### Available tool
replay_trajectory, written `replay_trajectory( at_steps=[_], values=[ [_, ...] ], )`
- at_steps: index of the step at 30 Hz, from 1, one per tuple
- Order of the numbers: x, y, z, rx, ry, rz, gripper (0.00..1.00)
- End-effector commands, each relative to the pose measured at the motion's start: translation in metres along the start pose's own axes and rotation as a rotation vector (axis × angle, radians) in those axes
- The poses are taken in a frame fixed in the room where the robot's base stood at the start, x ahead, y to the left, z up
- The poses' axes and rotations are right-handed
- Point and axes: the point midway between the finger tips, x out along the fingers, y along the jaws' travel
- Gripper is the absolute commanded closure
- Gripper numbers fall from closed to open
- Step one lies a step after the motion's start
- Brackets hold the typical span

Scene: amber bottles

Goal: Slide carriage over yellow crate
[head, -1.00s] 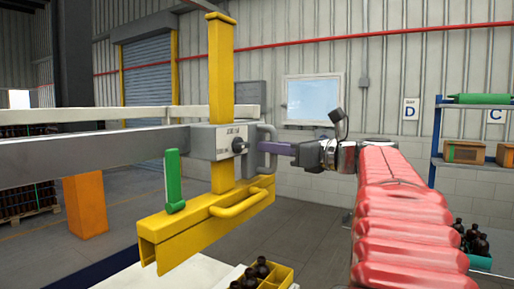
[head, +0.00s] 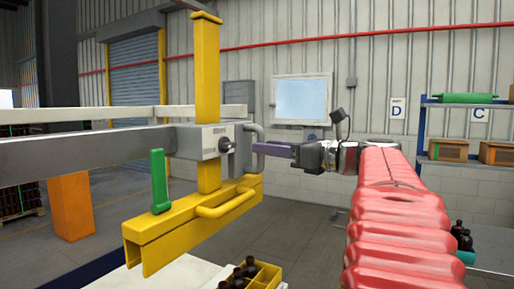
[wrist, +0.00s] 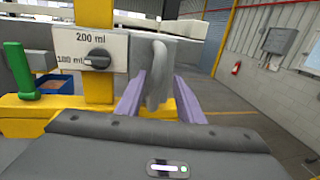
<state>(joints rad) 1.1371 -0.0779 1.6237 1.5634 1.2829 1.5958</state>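The carriage (head: 205,141) is a grey box on a grey horizontal rail, with a yellow post, a yellow channel beam below and a green upright handle (head: 158,182). My gripper (head: 262,148) has purple fingers at the carriage's grey loop handle (head: 259,133). In the wrist view the fingers (wrist: 160,88) stand apart on both sides of this handle (wrist: 157,75), and contact is unclear. The yellow crate (head: 269,277) with dark bottles (head: 243,270) sits lower, right of the beam, partly cut off.
The crate stands by a pale tabletop (head: 165,277). An orange post (head: 71,205) stands at left. A blue shelf with boxes (head: 448,150) and more dark bottles (head: 461,238) are at right. Floor behind the beam is open.

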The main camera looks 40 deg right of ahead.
Motion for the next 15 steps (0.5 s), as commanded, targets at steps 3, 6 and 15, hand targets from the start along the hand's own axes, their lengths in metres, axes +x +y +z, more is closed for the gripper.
replay_trajectory(
  at_steps=[3,6,15],
  values=[
    [-0.019,-0.002,0.0,-0.001,0.0,-0.005,0.66],
    [-0.033,-0.002,0.0,0.0,0.0,-0.005,0.66],
    [-0.074,-0.001,0.0,0.0,0.0,-0.004,0.66]
  ],
)
